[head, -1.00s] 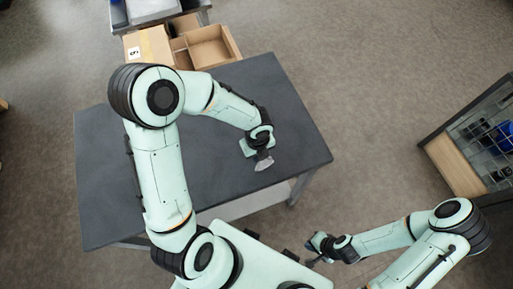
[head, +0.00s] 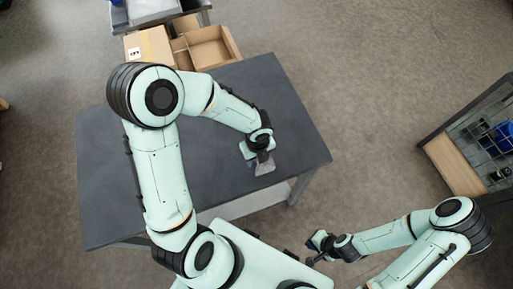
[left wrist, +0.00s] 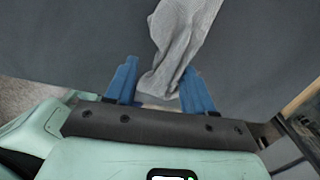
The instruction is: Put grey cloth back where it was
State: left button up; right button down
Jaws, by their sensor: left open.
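The grey cloth (left wrist: 180,40) lies crumpled on the dark table top (left wrist: 80,45) in the left wrist view. Its near end reaches between the two blue fingers of my left gripper (left wrist: 158,92), which are apart with a gap on each side of the cloth. In the head view the cloth (head: 264,168) shows as a small grey patch at my left gripper (head: 261,157), near the table's right front part. My right gripper (head: 314,249) is off the table at the lower right, too small to tell its fingers apart.
A cardboard box (head: 148,46) and an open divided carton (head: 208,48) stand beyond the table's back edge. A wire-sided rack (head: 455,165) with blue items stands at the right. Much of the table top is clear.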

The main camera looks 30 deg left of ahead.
pick_arm(q)
jog(key=shift+s+d+r+p, duration=0.15)
jog(key=shift+r+p, duration=0.1)
jog(key=shift+r, duration=0.4)
jog(key=shift+s+d+r+p, duration=0.1)
jog(key=shift+r+p, duration=0.15)
jog(key=shift+r, duration=0.35)
notch_tip(320, 180, up, 7)
jog(key=s+d+p, duration=0.1)
jog(key=s, duration=0.1)
jog(key=shift+s+d+f, duration=0.15)
jog(key=shift+s+d, duration=0.15)
jog(key=shift+s, duration=0.15)
jog(key=c, duration=0.4)
jog(key=shift+w+f, duration=0.2)
jog(key=shift+f, duration=0.05)
jog(key=c, duration=0.6)
jog(key=w+f, duration=0.2)
jog(key=w, duration=0.1)
jog(key=shift+f, duration=0.35)
jog(key=shift+s+f, duration=0.15)
jog(key=shift+f, duration=1.1)
pick_arm(e)
jog(key=w+r, duration=0.3)
jog(key=shift+w, duration=0.2)
jog(key=shift+s, duration=0.1)
